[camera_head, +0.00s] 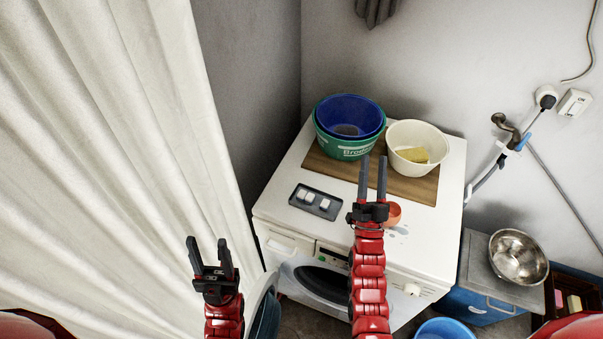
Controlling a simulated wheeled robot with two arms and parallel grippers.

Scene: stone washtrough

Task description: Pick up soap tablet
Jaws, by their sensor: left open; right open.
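Small white tablets (306,194) lie in a dark grey tray (330,212) on top of the white washing machine (286,206), near its front left. I take these for the soap tablets. My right gripper (373,172) is open and empty, to the right of the tray, its fingers pointing towards the wooden board. My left gripper (208,246) is open and empty, lower left, apart from the machine's front and in front of the curtain.
A wooden board (416,188) holds nested blue and green tubs (346,150) and a cream bowl (434,140) with a yellow sponge (413,155). A curtain (110,150) hangs at left. A steel bowl (518,257) stands on a blue cabinet (478,302) at right.

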